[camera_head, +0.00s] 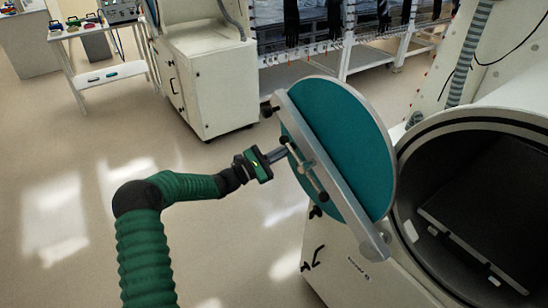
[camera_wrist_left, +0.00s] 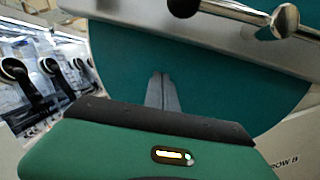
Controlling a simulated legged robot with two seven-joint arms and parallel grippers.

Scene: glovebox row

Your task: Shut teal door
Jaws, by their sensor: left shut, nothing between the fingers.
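The round teal door (camera_head: 340,135) stands swung open to the left of the round chamber opening (camera_head: 470,205). A grey bar (camera_head: 325,170) with a handle (camera_head: 306,168) crosses its face. My left gripper (camera_head: 282,153) is shut and empty, its fingertips at the door's left side close to the bar. In the left wrist view the shut fingers (camera_wrist_left: 162,90) point at the teal door face (camera_wrist_left: 215,75), below the bar (camera_wrist_left: 200,38) and the shiny handle (camera_wrist_left: 235,12). I cannot tell whether they touch it. My right gripper is not in view.
The chamber holds a dark tray (camera_head: 485,215) inside its rim. A white cabinet (camera_head: 205,80) stands behind my left arm, and a small white table (camera_head: 100,60) with coloured items is at the back left. The floor (camera_head: 230,240) between my arm and the chamber is clear.

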